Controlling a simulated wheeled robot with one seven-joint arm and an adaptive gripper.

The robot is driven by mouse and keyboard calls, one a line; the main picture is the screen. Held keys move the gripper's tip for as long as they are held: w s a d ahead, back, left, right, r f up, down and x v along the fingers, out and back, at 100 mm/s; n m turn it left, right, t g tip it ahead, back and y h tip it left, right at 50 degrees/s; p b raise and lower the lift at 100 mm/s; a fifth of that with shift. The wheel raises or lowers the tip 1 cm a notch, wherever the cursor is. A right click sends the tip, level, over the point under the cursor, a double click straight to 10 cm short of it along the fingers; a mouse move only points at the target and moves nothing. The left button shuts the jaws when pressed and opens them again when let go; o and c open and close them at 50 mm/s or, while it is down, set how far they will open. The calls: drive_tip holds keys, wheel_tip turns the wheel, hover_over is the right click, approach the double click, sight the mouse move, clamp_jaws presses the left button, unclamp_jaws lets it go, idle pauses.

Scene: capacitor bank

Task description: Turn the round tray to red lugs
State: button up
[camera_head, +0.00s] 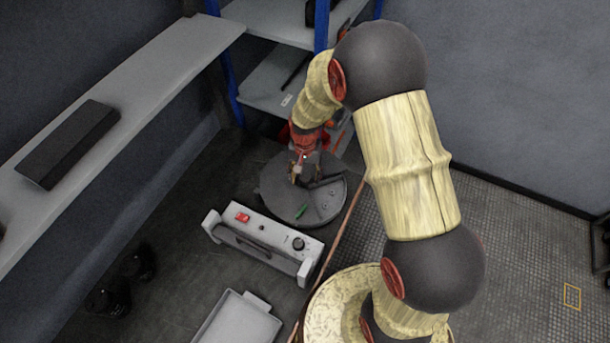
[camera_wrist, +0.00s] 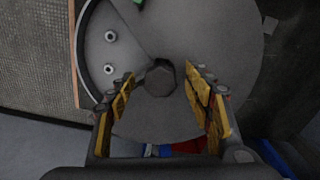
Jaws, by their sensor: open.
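The round grey tray (camera_head: 270,194) stands on the dark floor between the shelf rack and a grey box. A green piece (camera_head: 302,211) lies at its near side; a bit of green also shows at the top edge of the wrist view (camera_wrist: 138,2). In the wrist view the tray (camera_wrist: 225,50) fills the middle, with two round pegs in a rimmed section at the left. A dark knob (camera_wrist: 160,80) stands at its centre. My gripper (camera_wrist: 158,82) is open above the tray, with its two fingers on either side of the knob. I cannot tell whether they touch it. Red lugs are not clearly seen.
A grey box with a red switch (camera_head: 262,238) stands close in front of the tray. A white tray (camera_head: 238,322) lies nearer. A blue-posted shelf rack (camera_head: 262,85) stands behind, and a long shelf (camera_head: 130,85) runs along the left. Grating floor at the right is mostly clear.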

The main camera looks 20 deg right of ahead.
drive_tip(key=shift+c, duration=1.2)
clamp_jaws()
